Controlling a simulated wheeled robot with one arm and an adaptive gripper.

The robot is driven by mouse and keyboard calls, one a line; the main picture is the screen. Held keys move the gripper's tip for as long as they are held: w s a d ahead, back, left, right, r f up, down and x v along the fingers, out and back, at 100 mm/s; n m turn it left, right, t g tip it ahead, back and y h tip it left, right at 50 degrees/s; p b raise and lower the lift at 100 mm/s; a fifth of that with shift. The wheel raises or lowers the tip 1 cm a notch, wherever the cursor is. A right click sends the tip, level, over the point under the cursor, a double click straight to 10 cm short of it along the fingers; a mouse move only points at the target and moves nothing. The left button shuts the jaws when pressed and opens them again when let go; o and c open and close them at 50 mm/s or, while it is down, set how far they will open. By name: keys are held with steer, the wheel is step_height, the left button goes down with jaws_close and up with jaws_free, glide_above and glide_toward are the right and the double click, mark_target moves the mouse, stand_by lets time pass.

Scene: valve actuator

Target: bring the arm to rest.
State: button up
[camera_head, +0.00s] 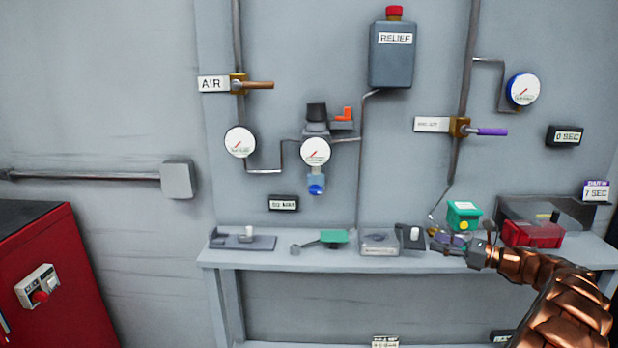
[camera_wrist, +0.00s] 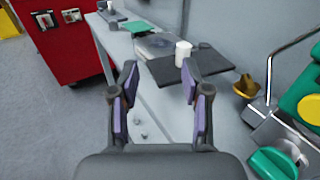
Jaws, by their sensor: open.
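My arm (camera_head: 545,278), with copper-coloured links, reaches in from the lower right of the head view. My gripper (camera_head: 447,240) is over the right part of the grey bench, close to a green-topped box (camera_head: 464,212). In the wrist view my gripper (camera_wrist: 158,78) has its two purple-padded fingers spread apart with nothing between them. Past the fingertips is a dark plate (camera_wrist: 215,78) with a white cylinder (camera_wrist: 183,54) on it. The exact gap between the gripper and the green-topped box is unclear in the head view.
The grey bench (camera_head: 300,258) carries a dark fixture (camera_head: 243,241), a green-headed part (camera_head: 333,237) and a red box (camera_head: 533,234). Gauges, pipes and a relief box (camera_head: 392,55) are on the wall behind. A red cabinet (camera_head: 60,270) stands at left. Open floor (camera_wrist: 45,95) lies left of the bench.

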steer(key=s+a+r+n+g, duration=0.2)
steer(key=s+a+n, duration=0.1)
steer(key=a, duration=0.4)
steer(key=s+a+r+n+g, duration=0.2)
steer(key=a, duration=0.5)
steer(key=s+a+r+n+g, duration=0.3)
steer(key=a, duration=0.4)
steer(key=s+a+n+g+h, duration=0.35)
steer(key=s+a+n, duration=0.25)
steer(key=s+a, duration=0.65)
steer(key=s+f+n+g+h, duration=0.1)
steer(key=s+f+n+h, duration=0.15)
steer(key=s, duration=0.65)
steer(key=s+f+n+g+h, duration=0.1)
steer(key=s+n+h, duration=0.15)
steer(key=s, duration=0.55)
steer(key=s+d+f+n+h, duration=0.2)
steer(key=s+d, duration=0.3)
steer(key=s, duration=0.3)
steer(key=s+d+f+n+h, duration=0.3)
steer(key=s+d, duration=0.3)
steer(key=s, duration=0.3)
steer(key=shift+n+h, duration=0.35)
steer(key=shift+n, duration=0.15)
